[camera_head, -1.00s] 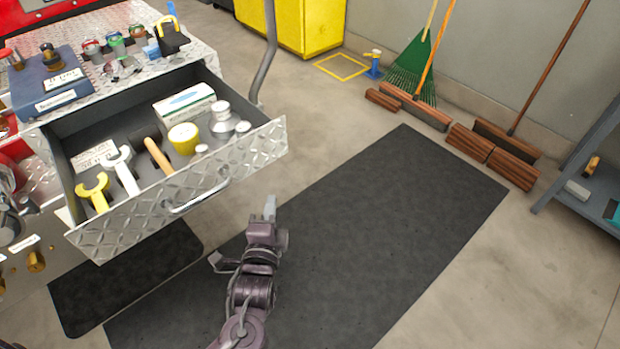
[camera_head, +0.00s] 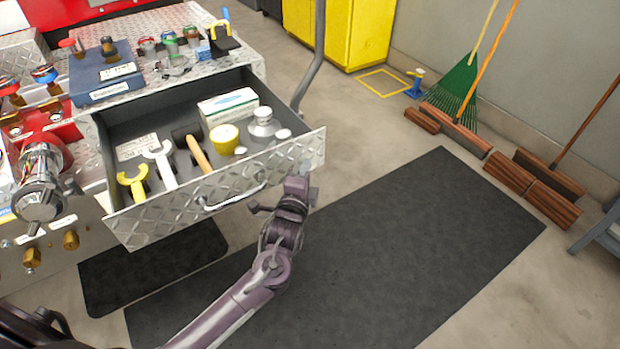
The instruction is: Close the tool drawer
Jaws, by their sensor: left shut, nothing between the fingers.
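The tool drawer (camera_head: 225,192) is pulled out of the diamond-plate bumper of the truck. It holds a yellow wrench (camera_head: 133,185), a white wrench (camera_head: 160,163), a hammer (camera_head: 199,153), a yellow cup-like item (camera_head: 224,139), a white box (camera_head: 228,106) and silver fittings (camera_head: 264,124). A curved handle (camera_head: 235,197) is on the drawer's front panel. My left gripper (camera_head: 300,180) is shut and empty, close to the right part of the drawer front. I cannot tell whether it touches the panel. My right gripper is not in view.
Valves and pipes (camera_head: 42,185) stick out left of the drawer. A blue case (camera_head: 104,75) sits on the bumper top. A grey pole (camera_head: 312,60) rises behind the drawer's right side. A dark mat (camera_head: 400,230) covers open floor at right. Brooms (camera_head: 470,100) lean on the far wall.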

